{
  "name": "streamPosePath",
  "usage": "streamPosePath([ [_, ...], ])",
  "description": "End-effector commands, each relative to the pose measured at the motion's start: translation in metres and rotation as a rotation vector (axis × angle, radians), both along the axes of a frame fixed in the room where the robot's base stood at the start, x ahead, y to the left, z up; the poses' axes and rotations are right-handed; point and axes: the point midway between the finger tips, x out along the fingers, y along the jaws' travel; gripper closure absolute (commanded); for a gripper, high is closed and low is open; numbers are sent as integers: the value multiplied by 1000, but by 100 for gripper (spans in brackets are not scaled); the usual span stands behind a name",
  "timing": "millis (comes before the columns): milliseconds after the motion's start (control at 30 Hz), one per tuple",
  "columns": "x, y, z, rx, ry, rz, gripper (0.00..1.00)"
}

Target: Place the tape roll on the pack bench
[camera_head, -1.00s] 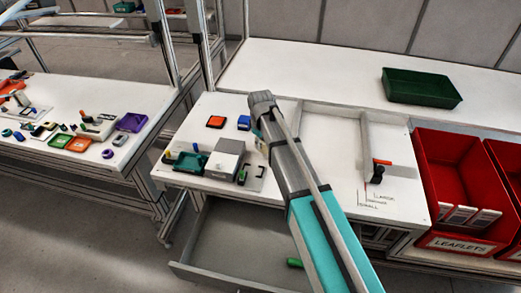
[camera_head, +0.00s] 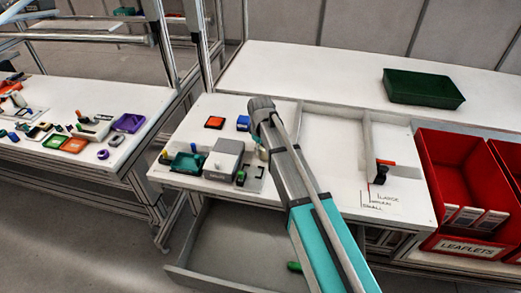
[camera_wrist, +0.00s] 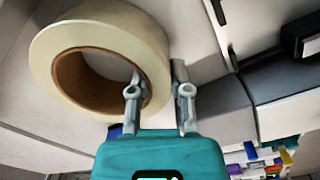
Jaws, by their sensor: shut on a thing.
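The tape roll (camera_wrist: 112,28), a wide cream ring with a brown core, fills the upper left of the wrist view. My gripper (camera_wrist: 158,82) is shut on its wall, with one finger inside the ring and the other outside. In the head view my arm hides the gripper and most or all of the roll. A white bench (camera_head: 335,145) stands in front of me, apparently the pack bench. My arm reaches over its middle.
A grey box (camera_head: 223,158), a green tray (camera_head: 187,166) and small parts crowd the bench's left side. Dividers bound a clear middle area. An open drawer (camera_head: 220,240) juts out below. Red leaflet bins (camera_head: 456,185) stand right; a dark green bin (camera_head: 422,88) sits behind.

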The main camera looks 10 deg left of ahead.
Motion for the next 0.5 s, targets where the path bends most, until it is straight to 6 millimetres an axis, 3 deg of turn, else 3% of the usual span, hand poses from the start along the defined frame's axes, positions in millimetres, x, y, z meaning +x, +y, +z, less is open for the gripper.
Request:
streamPosePath([
  [33, 0, 0, -1, 0, 0, 0, 69],
  [200, 0, 0, 0, 0, 0, 0, 41],
  [500, 0, 1, 0, 0, 0, 1, 41],
])
